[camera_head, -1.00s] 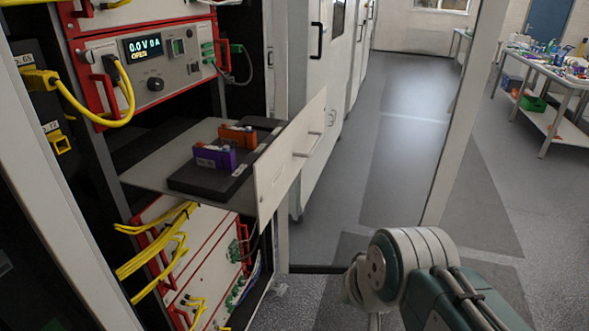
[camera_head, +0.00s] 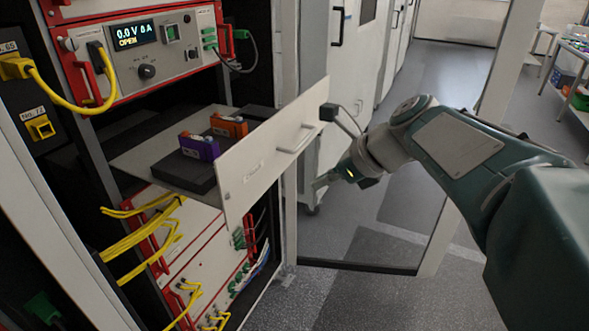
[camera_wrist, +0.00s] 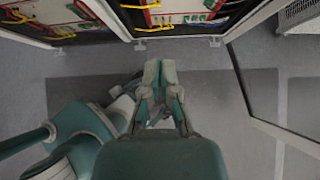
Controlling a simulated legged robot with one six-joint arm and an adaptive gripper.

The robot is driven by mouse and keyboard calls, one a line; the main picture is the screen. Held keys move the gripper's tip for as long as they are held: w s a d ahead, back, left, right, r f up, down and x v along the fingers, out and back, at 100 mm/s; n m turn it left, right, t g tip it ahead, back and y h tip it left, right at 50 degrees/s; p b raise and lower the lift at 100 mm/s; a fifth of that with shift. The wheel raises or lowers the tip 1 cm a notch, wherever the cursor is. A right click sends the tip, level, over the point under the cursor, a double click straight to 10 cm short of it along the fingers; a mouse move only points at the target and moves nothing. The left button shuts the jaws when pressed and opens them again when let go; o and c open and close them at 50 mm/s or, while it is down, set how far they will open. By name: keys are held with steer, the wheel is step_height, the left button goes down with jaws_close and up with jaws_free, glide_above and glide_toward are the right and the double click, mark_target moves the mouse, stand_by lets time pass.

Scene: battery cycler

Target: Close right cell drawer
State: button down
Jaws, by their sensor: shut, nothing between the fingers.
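The right cell drawer stands pulled out of the rack, with a pale front panel (camera_head: 262,160) and a bar handle (camera_head: 297,137) in the head view. On its tray (camera_head: 140,150) are a purple cell holder (camera_head: 200,147) and an orange cell holder (camera_head: 229,125), on black bases. My gripper (camera_head: 320,182) is to the right of the front panel, lower than the handle, and appears apart from it. Its fingers are small and partly hard to make out there. In the wrist view my gripper (camera_wrist: 159,72) is shut and empty, over grey floor.
A red-edged cycler unit (camera_head: 150,50) with a display reading OPEN sits above the drawer. Yellow cables (camera_head: 140,230) hang below it. A pale upright frame post (camera_head: 490,110) stands behind my arm. Grey floor lies open right of the rack.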

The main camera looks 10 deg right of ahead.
steer(key=w+a+f, duration=0.6)
steer(key=a, duration=0.2)
steer(key=shift+a, duration=0.35)
steer(key=shift+f, duration=0.1)
